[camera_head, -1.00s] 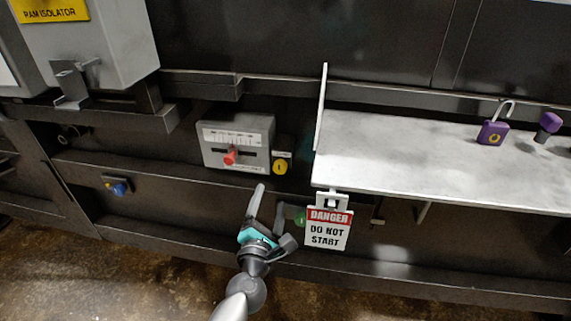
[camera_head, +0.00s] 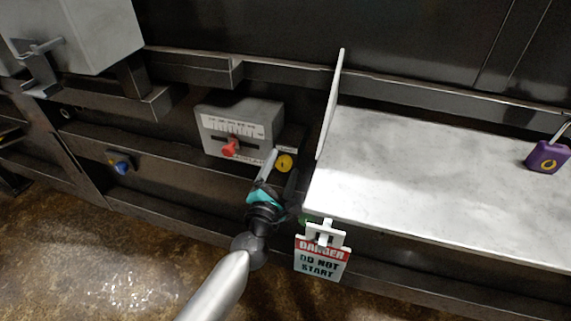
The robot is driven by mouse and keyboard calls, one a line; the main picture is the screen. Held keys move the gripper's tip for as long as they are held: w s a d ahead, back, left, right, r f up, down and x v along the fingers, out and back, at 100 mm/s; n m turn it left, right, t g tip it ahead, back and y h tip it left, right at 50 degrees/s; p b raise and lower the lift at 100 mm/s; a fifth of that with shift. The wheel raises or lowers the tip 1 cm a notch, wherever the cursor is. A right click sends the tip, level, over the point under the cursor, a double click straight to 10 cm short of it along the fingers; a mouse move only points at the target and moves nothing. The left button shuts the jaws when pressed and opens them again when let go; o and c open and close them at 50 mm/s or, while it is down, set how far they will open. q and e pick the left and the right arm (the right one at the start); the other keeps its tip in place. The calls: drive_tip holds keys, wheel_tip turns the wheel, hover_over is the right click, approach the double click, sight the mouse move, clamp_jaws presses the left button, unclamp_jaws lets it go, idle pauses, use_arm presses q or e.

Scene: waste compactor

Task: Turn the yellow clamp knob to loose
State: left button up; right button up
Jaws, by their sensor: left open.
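The yellow clamp knob (camera_head: 285,163) is a small round knob at the lower right of a grey control box (camera_head: 240,128). My left gripper (camera_head: 281,172) is just below the knob, with its light finger reaching up along the knob's left side and the dark finger to its lower right. The gripper is open. I cannot tell whether a finger touches the knob. The knob's face still shows, but the gripper covers the panel below it. My right gripper is not in view.
A red lever (camera_head: 230,148) sits on the grey box. A white shelf (camera_head: 420,185) with an upright end plate (camera_head: 331,104) stands close to the right, holding a purple padlock (camera_head: 547,157). A danger sign (camera_head: 322,260) hangs below its corner. A blue knob (camera_head: 122,167) is at left.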

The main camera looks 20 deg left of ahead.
use_arm(q)
clamp_jaws()
idle(0.6)
